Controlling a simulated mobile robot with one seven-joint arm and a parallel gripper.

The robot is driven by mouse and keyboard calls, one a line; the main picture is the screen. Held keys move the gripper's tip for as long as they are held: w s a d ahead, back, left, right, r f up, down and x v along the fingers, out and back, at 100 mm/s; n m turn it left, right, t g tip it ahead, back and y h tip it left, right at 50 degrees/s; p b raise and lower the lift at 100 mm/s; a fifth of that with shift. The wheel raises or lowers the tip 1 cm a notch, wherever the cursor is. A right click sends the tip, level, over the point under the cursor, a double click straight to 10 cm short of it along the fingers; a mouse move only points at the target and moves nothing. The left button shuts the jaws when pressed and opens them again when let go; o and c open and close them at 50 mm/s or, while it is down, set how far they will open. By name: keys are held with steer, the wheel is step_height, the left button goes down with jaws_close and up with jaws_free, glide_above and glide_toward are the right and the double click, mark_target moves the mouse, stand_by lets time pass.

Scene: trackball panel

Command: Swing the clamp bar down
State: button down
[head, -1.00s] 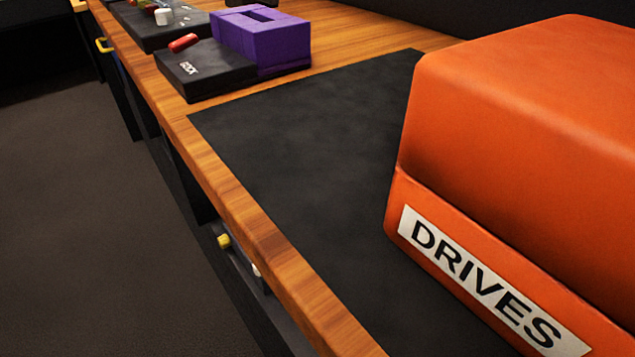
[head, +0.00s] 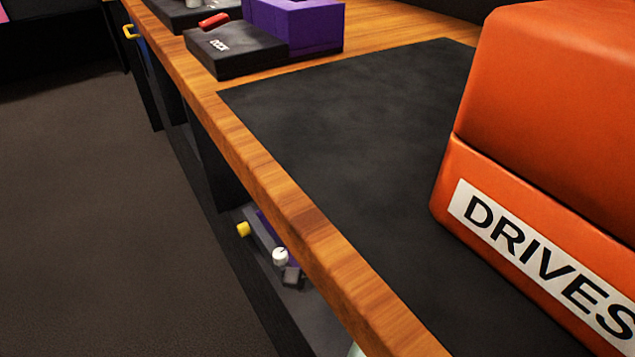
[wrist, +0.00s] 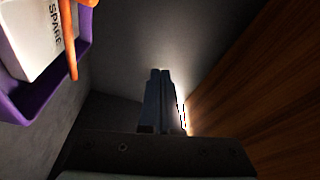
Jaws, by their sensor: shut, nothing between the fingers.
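My gripper (wrist: 160,74) shows in the wrist view with its two dark fingers together and nothing between them. It points into a dim grey space beside a wooden surface. An orange bar (wrist: 68,35) stands at upper left in the wrist view, in front of a white block marked SPARE (wrist: 35,35) in a purple holder (wrist: 40,100). The bar may be the clamp bar; its pivot is out of frame. My fingers are apart from it, to its right. My gripper is not visible in the head view.
In the head view, a wooden counter (head: 290,210) carries a black mat (head: 350,150), an orange DRIVES box (head: 540,200) and a black DOCK unit (head: 235,55) with a red handle (head: 214,20). Below the edge are a yellow knob (head: 243,229) and a white knob (head: 280,256).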

steer(key=s+d+p, duration=0.2)
steer(key=s+d, duration=0.3)
steer(key=s, duration=0.2)
steer(key=shift+s+d+r+p, duration=0.3)
steer(key=shift+d+r, duration=0.05)
steer(key=shift+r, duration=0.05)
stand_by(0.3)
